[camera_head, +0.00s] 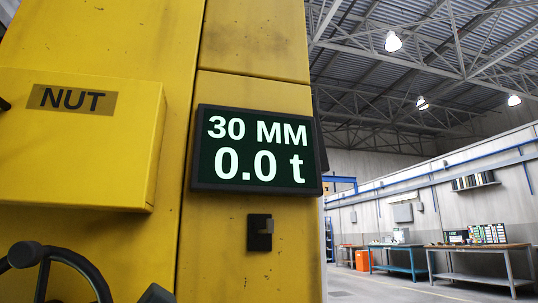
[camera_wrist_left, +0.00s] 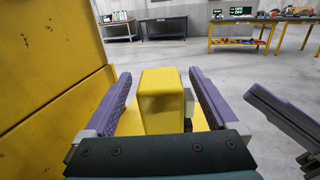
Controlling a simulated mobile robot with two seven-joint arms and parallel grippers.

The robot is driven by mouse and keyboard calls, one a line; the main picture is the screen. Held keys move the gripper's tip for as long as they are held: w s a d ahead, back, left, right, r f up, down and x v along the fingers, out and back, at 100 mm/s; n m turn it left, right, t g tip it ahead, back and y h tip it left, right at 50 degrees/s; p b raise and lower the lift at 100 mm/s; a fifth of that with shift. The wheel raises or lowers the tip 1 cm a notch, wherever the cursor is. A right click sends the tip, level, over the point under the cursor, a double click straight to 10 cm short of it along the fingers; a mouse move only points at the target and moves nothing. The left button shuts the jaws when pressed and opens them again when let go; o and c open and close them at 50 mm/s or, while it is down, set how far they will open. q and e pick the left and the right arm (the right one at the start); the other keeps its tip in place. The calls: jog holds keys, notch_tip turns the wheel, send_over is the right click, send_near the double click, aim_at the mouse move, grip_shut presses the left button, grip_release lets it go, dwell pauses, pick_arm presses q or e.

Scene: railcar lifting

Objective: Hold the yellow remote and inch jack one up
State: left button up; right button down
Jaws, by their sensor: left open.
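A tall yellow machine body, apparently a jack, fills the left of the head view, with a dark display (camera_head: 255,150) reading "30 MM" and "0.0 t". In the left wrist view, the purple fingers of my left gripper (camera_wrist_left: 160,100) stand apart on either side of a yellow block (camera_wrist_left: 161,88), which may be the yellow remote. I cannot tell whether the fingers touch it. Another purple finger (camera_wrist_left: 285,112), apparently my right gripper's, shows at the right edge; its other finger is not seen. Neither gripper shows clearly in the head view.
A yellow box marked "NUT" (camera_head: 78,138) juts from the machine, above a dark handwheel (camera_head: 62,265). A small dark switch (camera_head: 260,232) sits under the display. Workbenches (camera_head: 480,249) stand far off at right, with open floor before them.

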pick_arm(q)
jog(key=shift+a, duration=0.1)
jog(key=v, duration=1.2)
jog(key=shift+r, duration=0.1)
